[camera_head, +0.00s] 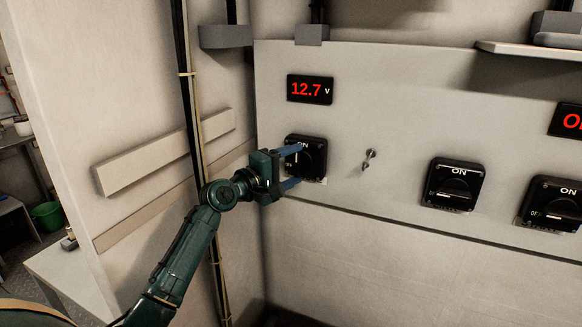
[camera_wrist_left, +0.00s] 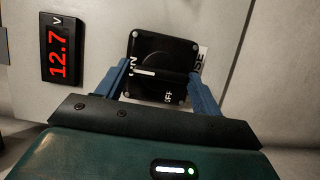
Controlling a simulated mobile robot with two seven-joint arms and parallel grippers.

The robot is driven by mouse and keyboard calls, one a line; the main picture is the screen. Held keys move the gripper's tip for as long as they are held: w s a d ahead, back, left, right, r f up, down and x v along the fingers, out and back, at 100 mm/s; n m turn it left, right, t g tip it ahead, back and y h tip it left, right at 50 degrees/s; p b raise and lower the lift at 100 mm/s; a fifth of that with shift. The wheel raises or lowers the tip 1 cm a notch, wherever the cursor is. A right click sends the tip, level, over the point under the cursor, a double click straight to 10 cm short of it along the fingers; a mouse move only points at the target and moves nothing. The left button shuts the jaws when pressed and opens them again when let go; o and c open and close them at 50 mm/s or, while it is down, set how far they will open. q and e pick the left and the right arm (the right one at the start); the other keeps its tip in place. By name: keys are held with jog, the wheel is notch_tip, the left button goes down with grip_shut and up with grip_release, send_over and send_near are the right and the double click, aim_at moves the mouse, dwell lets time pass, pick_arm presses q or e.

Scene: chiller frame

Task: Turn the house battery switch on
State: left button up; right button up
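The leftmost black rotary switch (camera_head: 318,160) is on the pale panel under a red 12.7 V display. In the left wrist view the switch (camera_wrist_left: 155,50) has a partly hidden label beside it ending in "SE". Its knob's white mark (camera_wrist_left: 145,72) lies towards ON, not OFF. My left gripper (camera_head: 293,167) is at this switch, its two blue fingers apart, one near the top and one near the bottom. In the left wrist view the fingers (camera_wrist_left: 163,82) flank the knob. I cannot tell whether they touch it. My right gripper is not in view.
The voltage display (camera_head: 309,90) is above the switch. A small metal toggle (camera_head: 369,160) is to its right. Two more black switches, one in the middle (camera_head: 454,184) and one at the right edge (camera_head: 552,203), have horizontal marks. A vertical pipe (camera_head: 190,100) stands left of the panel.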

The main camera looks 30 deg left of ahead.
pick_arm(q)
jog(key=o, duration=0.3)
jog(key=shift+o, duration=0.2)
jog(key=b+v, duration=0.3)
jog(key=v, duration=1)
jog(key=shift+s, duration=0.1)
